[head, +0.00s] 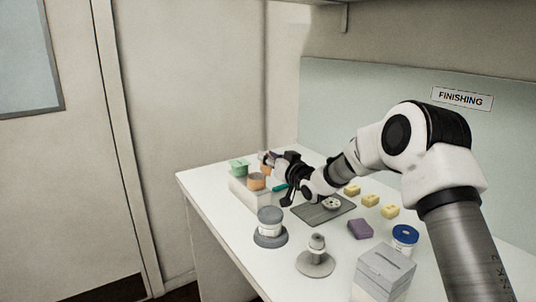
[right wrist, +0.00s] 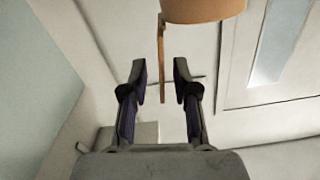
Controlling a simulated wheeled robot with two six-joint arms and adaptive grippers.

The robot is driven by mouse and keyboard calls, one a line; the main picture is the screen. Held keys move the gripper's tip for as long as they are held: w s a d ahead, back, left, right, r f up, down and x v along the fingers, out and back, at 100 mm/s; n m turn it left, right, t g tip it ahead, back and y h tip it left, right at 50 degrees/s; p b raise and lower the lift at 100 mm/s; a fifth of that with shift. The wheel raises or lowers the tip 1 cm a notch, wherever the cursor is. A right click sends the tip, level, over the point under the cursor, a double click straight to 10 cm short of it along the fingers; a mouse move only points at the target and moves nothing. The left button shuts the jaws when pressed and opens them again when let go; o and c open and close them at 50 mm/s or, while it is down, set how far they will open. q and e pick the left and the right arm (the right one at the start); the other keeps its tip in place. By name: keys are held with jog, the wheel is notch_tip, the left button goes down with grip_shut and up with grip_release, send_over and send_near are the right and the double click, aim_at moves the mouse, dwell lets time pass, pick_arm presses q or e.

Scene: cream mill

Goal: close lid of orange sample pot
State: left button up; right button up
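The orange sample pot (head: 257,182) stands at the front of a white block at the far left end of the table. In the right wrist view the pot (right wrist: 203,10) shows at the top edge, cut off by the frame. Its lid (right wrist: 161,55) is a thin orange strip seen edge-on, standing open from the pot's side. My right gripper (right wrist: 160,80) is open, with a finger on each side of the lid's free end and visible gaps to both. In the head view the right gripper (head: 270,158) is beside the pot, partly hiding the lid. My left gripper is not in view.
A green pot (head: 238,167) stands behind the orange one on the white block (head: 247,195). A grey mat (head: 318,213), yellow blocks (head: 371,200), a purple block (head: 360,229), grey-lidded jar (head: 270,222), blue-lidded jar (head: 404,236) and grey box (head: 385,268) occupy the table.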

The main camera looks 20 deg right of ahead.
jog(key=shift+w+a+r, duration=0.15)
jog(key=shift+w+r, duration=0.05)
jog(key=shift+w, duration=0.1)
jog(key=shift+c, duration=0.7)
grip_shut()
